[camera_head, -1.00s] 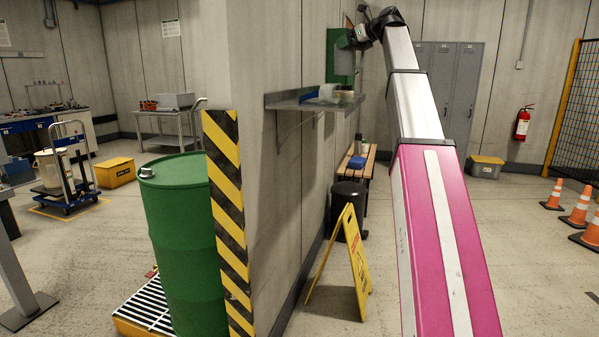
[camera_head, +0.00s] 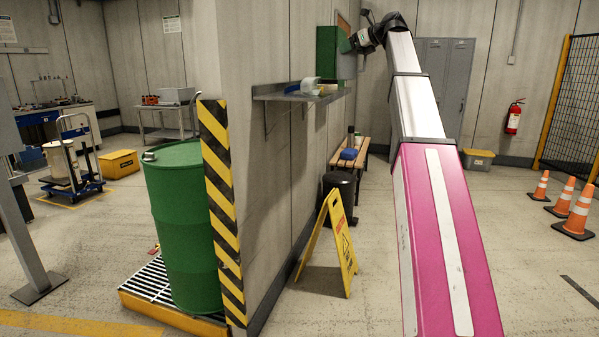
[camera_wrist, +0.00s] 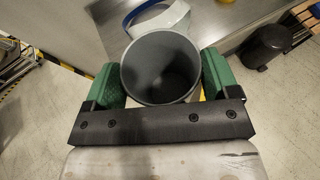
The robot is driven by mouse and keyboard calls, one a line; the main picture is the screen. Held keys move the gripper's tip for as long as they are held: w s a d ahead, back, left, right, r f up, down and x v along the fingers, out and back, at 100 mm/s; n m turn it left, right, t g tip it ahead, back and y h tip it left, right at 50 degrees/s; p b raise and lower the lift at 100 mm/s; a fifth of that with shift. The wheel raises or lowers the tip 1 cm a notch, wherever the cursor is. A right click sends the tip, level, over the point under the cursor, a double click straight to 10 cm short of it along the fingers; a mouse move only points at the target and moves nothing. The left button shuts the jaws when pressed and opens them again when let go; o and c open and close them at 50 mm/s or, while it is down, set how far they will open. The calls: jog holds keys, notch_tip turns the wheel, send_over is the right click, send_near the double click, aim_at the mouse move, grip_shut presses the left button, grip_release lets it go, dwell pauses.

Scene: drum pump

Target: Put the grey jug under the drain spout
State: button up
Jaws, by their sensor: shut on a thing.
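In the wrist view, a grey jug (camera_wrist: 160,72) with an open round top sits between the two green fingers of my gripper (camera_wrist: 160,88). The fingers press on it from both sides, and its inside looks empty. In the head view, the far end of my arm reaches up beside the wall, and the jug cannot be made out there. A green drum (camera_head: 185,230) stands upright on a slatted spill pallet (camera_head: 150,282) at the left of the wall. I cannot make out a drain spout in either view.
A wall shelf (camera_head: 285,97) with small items sits below my arm's end. A yellow floor sign (camera_head: 342,245), a black bin (camera_head: 340,190) and a bench (camera_head: 352,160) stand along the wall. Orange cones (camera_head: 577,215) are at the right. A striped wall corner (camera_head: 222,200) stands beside the drum.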

jog(key=s+f, duration=0.4)
jog(key=f, duration=1.3)
jog(key=s+d+f+g, duration=0.1)
jog(key=s+f, duration=0.3)
jog(key=f, duration=1.4)
jog(key=shift+n+y, duration=0.3)
jog(key=shift+n, duration=0.1)
jog(key=s+f, duration=0.2)
jog(key=f, duration=0.2)
jog(key=s+f, duration=0.3)
jog(key=f, duration=0.1)
jog(key=s+f, duration=0.3)
jog(key=f, duration=0.1)
jog(key=shift+a+f, duration=0.1)
jog(key=shift+f, duration=0.15)
jog(key=s+f, duration=0.3)
jog(key=f, duration=0.1)
jog(key=s+f, duration=0.3)
jog(key=s, duration=0.1)
jog(key=s+a+f, duration=0.1)
jog(key=s+f, duration=0.3)
jog(key=shift+f, duration=0.35)
